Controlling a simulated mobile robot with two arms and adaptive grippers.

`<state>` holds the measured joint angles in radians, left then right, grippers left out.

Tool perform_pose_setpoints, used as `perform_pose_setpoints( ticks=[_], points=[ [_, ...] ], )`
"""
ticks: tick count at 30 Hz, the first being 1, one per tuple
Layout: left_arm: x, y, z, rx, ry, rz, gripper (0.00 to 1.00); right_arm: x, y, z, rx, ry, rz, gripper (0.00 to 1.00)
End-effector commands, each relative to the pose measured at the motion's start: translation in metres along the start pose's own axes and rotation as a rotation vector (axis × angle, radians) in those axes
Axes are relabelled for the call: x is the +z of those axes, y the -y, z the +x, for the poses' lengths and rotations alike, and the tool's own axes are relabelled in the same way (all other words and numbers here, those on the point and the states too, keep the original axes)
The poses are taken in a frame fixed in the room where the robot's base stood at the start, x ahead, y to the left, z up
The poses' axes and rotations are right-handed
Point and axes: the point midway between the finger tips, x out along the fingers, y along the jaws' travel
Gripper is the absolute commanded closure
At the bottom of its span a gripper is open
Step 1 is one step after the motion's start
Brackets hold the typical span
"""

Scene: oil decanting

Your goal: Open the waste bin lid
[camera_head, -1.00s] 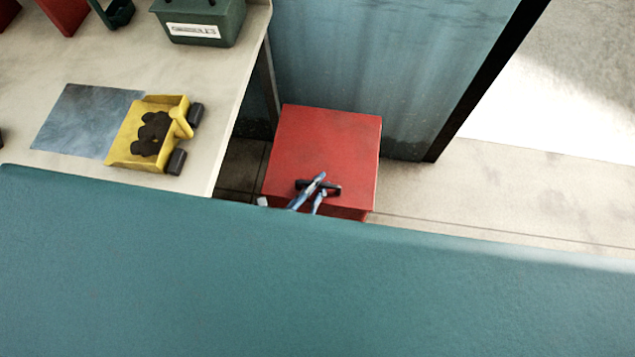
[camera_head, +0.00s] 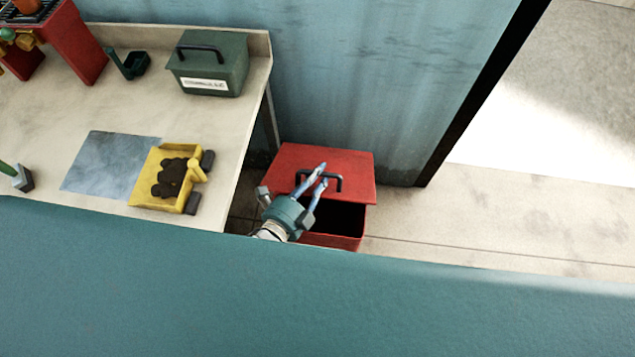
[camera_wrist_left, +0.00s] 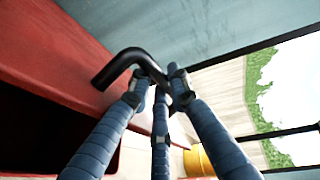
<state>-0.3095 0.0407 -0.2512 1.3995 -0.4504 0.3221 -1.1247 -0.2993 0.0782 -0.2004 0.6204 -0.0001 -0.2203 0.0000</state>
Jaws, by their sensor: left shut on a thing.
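The red waste bin (camera_head: 338,241) stands on the floor beside the workbench. Its red lid (camera_head: 345,163) is tilted up at the front, and a dark gap shows below it. The lid has a black handle (camera_head: 338,183). My left gripper (camera_head: 316,176) has its blue fingers shut on the handle. In the left wrist view the fingers close around one end of the black handle (camera_wrist_left: 128,58), with the red lid (camera_wrist_left: 45,50) behind it and the dark bin opening at lower left. My right gripper is not in view.
The workbench (camera_head: 110,110) on the left holds a yellow tray (camera_head: 150,191) with dark round pieces, a grey-blue mat (camera_head: 95,165) and a green box (camera_head: 208,70). A blue wall (camera_head: 370,80) stands behind the bin. The floor (camera_head: 520,220) to the right is clear.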

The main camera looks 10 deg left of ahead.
Motion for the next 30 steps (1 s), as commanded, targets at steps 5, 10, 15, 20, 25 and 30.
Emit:
perform_pose_setpoints(
  ticks=[5, 10, 15, 20, 25, 30],
  points=[
    [0.003, 0.015, 0.007, -0.015, 0.000, -0.001, 1.00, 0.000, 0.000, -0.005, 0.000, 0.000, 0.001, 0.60],
    [0.004, 0.018, 0.009, -0.020, -0.001, -0.001, 1.00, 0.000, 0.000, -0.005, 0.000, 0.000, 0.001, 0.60],
    [0.004, 0.018, 0.009, -0.020, 0.000, -0.003, 1.00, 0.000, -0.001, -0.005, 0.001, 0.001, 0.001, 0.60],
    [0.004, 0.018, 0.009, -0.021, 0.001, -0.004, 0.67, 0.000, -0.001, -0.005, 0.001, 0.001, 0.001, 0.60],
    [0.004, 0.018, 0.007, -0.020, 0.002, -0.006, 0.62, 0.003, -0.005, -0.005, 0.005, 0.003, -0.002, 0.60],
    [0.005, 0.016, -0.014, -0.014, 0.003, -0.006, 0.62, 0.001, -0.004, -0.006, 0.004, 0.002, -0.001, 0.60]
  ],
)
